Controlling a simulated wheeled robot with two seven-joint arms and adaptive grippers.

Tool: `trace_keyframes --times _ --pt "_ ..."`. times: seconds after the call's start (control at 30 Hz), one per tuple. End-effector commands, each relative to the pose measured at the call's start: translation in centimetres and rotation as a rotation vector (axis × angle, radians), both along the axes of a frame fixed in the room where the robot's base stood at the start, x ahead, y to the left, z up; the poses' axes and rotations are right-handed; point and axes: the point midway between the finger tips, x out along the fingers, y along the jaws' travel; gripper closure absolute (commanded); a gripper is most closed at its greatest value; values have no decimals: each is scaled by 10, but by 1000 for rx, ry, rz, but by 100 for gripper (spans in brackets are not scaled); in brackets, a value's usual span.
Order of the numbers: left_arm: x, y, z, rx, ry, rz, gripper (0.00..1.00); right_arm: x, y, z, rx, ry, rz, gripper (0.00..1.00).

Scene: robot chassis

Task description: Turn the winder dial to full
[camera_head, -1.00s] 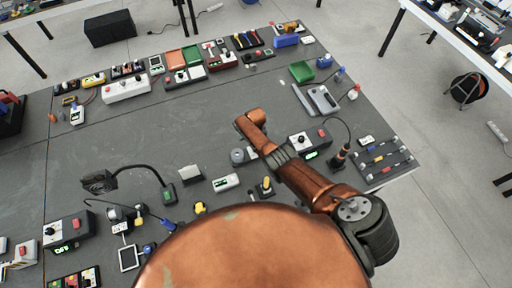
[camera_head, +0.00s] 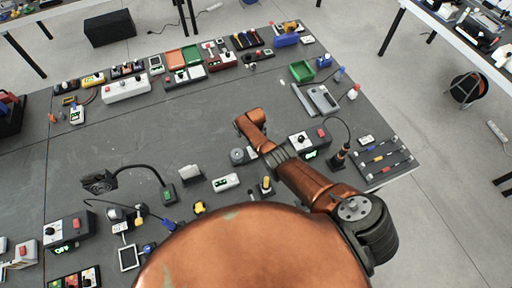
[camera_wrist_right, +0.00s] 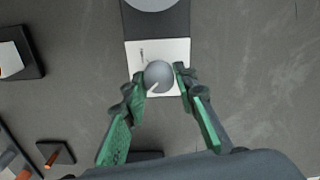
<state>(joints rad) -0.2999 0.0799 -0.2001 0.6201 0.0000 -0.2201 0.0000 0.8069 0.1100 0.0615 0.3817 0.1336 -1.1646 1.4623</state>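The winder dial (camera_wrist_right: 158,75) is a round grey knob with a short white pointer aimed to the lower left. It sits on a white plate (camera_wrist_right: 172,49) on a dark base, below a larger grey disc (camera_wrist_right: 154,3). My right gripper (camera_wrist_right: 160,73) has its green-padded fingers on either side of the dial, with thin gaps apparent; contact is unclear. In the head view the winder's grey disc (camera_head: 238,156) shows beside my right arm, which hides the dial and gripper. My left gripper is not in view.
A gooseneck fan (camera_head: 99,182) stands to the left. Many small devices line the table's far side; the table middle (camera_head: 150,135) is bare.

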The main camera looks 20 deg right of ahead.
Motion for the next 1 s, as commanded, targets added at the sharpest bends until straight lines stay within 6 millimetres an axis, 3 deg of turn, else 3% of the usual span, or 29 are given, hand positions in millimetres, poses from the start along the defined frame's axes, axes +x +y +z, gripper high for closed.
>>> trace_keyframes --times 0.2,0.63,0.87,1.0 --pt "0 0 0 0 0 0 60 0 0 0 0 -1 1 58" --pt "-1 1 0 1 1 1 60 1 2 4 1 -2 4 57" --pt "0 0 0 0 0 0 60 0 1 21 2 -3 1 57" --pt "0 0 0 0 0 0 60 1 1 42 2 -5 2 57"
